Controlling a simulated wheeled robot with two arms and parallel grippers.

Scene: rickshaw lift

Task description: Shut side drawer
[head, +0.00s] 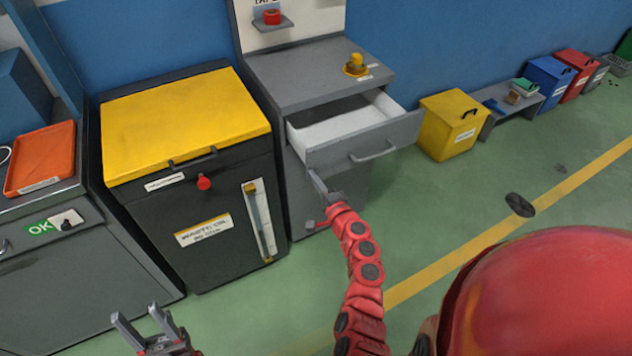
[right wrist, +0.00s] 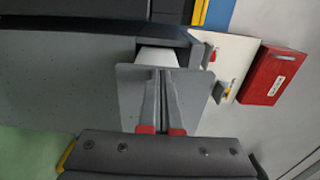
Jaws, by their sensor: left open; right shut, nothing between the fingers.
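The side drawer (head: 365,140) is pulled out of the grey cabinet (head: 300,75). Its white inside (head: 345,120) shows, and its grey front carries a bar handle (head: 373,152). My right gripper (head: 314,177) is shut and empty at the lower left of the drawer front, left of the handle. In the right wrist view its closed fingers (right wrist: 162,78) lie in front of the grey drawer front (right wrist: 130,90); I cannot tell whether they touch it. My left gripper (head: 143,322) is open and empty at the bottom left, away from the drawer.
A black waste-oil cabinet (head: 150,215) with a yellow lid (head: 185,120) stands left of the drawer cabinet. A yellow bin (head: 450,125) stands to its right. A yellow lamp-like object (head: 356,64) sits on the cabinet top. Green floor in front is mostly clear.

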